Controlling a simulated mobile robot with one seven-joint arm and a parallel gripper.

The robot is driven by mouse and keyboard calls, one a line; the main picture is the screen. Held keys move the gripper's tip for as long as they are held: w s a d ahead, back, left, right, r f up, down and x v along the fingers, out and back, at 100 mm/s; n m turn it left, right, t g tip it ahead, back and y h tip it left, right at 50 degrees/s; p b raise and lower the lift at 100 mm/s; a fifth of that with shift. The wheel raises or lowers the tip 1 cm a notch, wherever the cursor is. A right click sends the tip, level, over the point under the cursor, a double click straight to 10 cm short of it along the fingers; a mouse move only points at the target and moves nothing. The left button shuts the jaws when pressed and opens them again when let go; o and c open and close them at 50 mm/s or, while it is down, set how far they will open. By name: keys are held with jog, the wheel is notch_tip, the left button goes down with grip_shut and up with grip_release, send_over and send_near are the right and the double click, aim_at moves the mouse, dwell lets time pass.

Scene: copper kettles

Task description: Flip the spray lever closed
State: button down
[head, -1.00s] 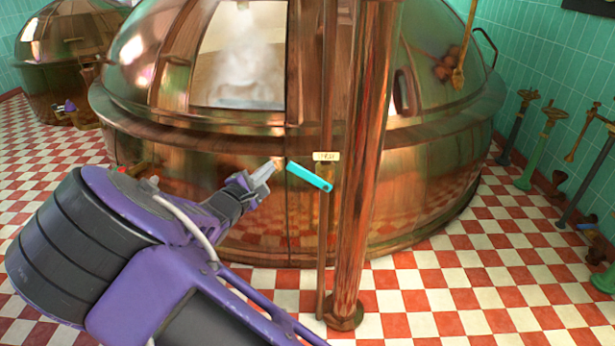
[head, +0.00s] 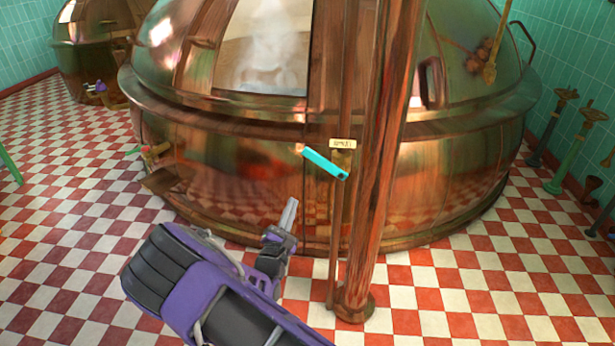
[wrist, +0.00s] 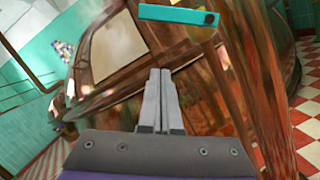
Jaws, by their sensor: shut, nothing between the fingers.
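The spray lever is a turquoise bar (head: 325,164) on the front of the large copper kettle, slanting down to the right in the head view. Its right end lies close to the thick copper pipe. In the wrist view the turquoise bar (wrist: 178,16) lies nearly level at the top. My gripper (head: 292,204) is shut and empty, below and left of the lever and apart from it. In the wrist view the closed fingertips (wrist: 161,72) point up toward the lever, with a gap between.
The large copper kettle (head: 240,150) fills the middle, with steam behind its open hatch. A thick upright copper pipe (head: 372,180) stands right of the lever. A smaller kettle (head: 95,40) stands back left. Valve stands (head: 545,130) line the right wall.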

aim_at(325, 164)
jog(key=w+d+r+b, duration=0.1)
jog(key=w+d+r, duration=0.3)
jog(key=w, duration=0.5)
jog(key=shift+w+r, duration=0.25)
jog(key=shift+r, duration=0.45)
jog(key=shift+r, duration=0.1)
jog(key=shift+d+r+m+p, duration=0.1)
jog(key=shift+r+m+p, duration=0.05)
jog(key=shift+m+p, duration=0.25)
